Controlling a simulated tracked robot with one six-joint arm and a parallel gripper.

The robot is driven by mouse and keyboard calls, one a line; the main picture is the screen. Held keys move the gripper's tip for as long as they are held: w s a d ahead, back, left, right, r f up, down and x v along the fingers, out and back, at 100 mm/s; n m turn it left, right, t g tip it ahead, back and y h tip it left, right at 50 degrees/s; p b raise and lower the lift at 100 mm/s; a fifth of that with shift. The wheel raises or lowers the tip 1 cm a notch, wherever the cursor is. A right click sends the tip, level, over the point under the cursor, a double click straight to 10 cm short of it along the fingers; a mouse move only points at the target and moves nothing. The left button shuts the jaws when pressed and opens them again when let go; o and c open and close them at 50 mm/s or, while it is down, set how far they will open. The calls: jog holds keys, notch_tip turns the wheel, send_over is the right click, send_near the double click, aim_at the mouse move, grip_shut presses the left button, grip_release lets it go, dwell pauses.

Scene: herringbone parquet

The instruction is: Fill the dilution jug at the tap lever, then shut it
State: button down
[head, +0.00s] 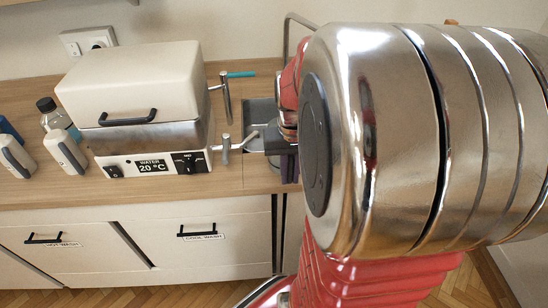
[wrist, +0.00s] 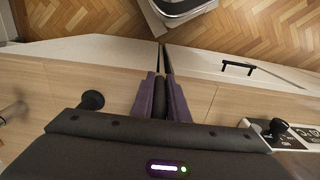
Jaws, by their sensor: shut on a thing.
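My gripper (head: 289,166) is at the counter's front edge, right of the white water bath, and is partly hidden behind my arm. In the wrist view its two purple fingers (wrist: 161,98) are shut on a dark narrow thing (wrist: 158,103). Too little of it shows to tell whether it is a handle or a lever. I cannot make out the dilution jug. A metal tap pipe (head: 288,27) arches up at the back, and its lower part is hidden by my arm. A round black knob (wrist: 92,100) shows left of the fingers in the wrist view.
The water bath (head: 138,82), reading 20 °C, has metal fittings (head: 226,100) on its right side, one with a teal end (head: 241,75). Part of a grey sink (head: 259,110) lies behind my gripper. White bottles (head: 65,150) stand left. Drawers (head: 205,245) are below the counter.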

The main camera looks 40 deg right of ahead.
jog(key=shift+f, duration=0.1)
jog(key=c, duration=1.6)
grip_release()
jog(key=shift+c, duration=0.2)
jog(key=o, duration=0.3)
notch_tip(320, 180, up, 14)
jog(key=shift+f, duration=0.1)
